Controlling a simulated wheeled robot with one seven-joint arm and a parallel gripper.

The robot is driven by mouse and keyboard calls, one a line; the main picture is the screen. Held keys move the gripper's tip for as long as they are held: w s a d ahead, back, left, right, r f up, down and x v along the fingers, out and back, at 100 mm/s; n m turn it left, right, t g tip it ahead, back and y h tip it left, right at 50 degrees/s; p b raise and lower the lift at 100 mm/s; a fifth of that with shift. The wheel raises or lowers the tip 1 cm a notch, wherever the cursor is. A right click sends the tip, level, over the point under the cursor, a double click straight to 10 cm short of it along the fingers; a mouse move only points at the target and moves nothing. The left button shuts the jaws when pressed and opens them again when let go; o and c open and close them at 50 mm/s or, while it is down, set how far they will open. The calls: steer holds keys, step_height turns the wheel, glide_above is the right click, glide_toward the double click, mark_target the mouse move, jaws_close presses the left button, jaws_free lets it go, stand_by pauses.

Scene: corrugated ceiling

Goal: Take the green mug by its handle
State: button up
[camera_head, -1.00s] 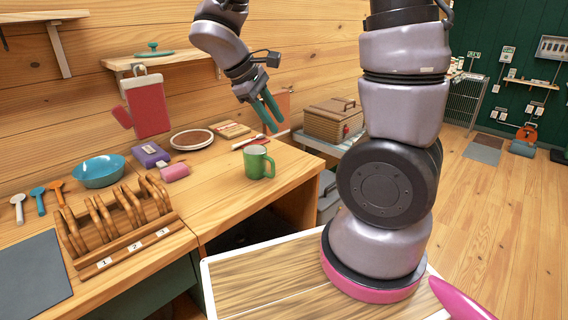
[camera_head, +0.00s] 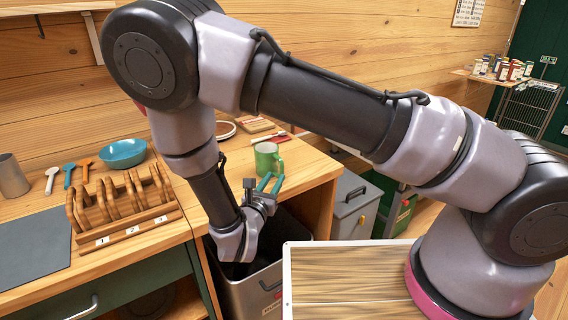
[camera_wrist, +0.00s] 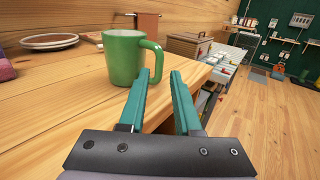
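The green mug (camera_head: 265,157) stands upright on the wooden counter near its right front edge. In the wrist view the green mug (camera_wrist: 122,58) is just beyond my gripper, with its handle (camera_wrist: 154,60) on the right side, toward the gap between the fingers. My gripper (camera_head: 269,183) is low in front of the counter edge, with its teal fingers pointing up toward the mug. In the wrist view my gripper (camera_wrist: 160,76) is open, with nothing between its fingers. The fingertips look close to the handle, but I cannot tell whether they touch it.
A wooden rack (camera_head: 120,205) and a blue bowl (camera_head: 123,154) are to the left on the counter. A grey bin (camera_head: 247,293) is below my wrist. A plate (camera_wrist: 49,41) lies behind the mug to the left. Free floor (camera_wrist: 262,112) is to the right.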

mark_target(283, 166)
steer(key=x, duration=1)
steer(key=shift+w+f, duration=0.2)
steer(key=shift+w, duration=0.15)
jaws_close()
stand_by(1.0)
